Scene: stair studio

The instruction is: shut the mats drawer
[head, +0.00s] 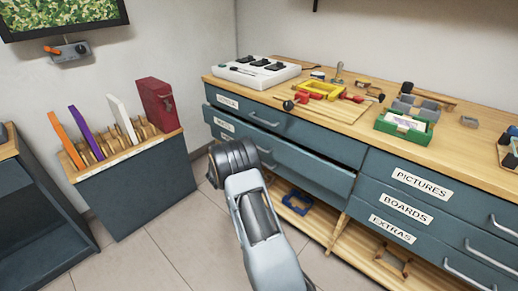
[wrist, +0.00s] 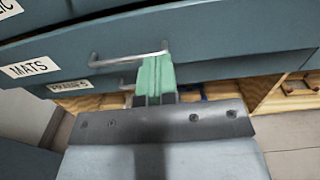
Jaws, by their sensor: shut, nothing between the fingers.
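The mats drawer (head: 310,172) is the blue-grey second drawer of the left column. It stands out past the drawer above, with a dark gap along its top edge at the right. In the wrist view its front (wrist: 230,42) fills the upper part, with the MATS label (wrist: 30,68) at left and a metal bar handle (wrist: 115,59). My gripper (wrist: 155,60) has green fingers, shut and empty, with the tips at the right end of this handle. I cannot tell whether they touch it. In the head view my arm hides the fingers.
A lower labelled drawer (wrist: 70,86) sits beneath the mats drawer. The wooden bench top (head: 345,110) carries a white device (head: 255,70), a green box (head: 404,128) and tools. A slotted rack (head: 135,185) stands at left. Tiled floor (head: 165,245) lies clear between.

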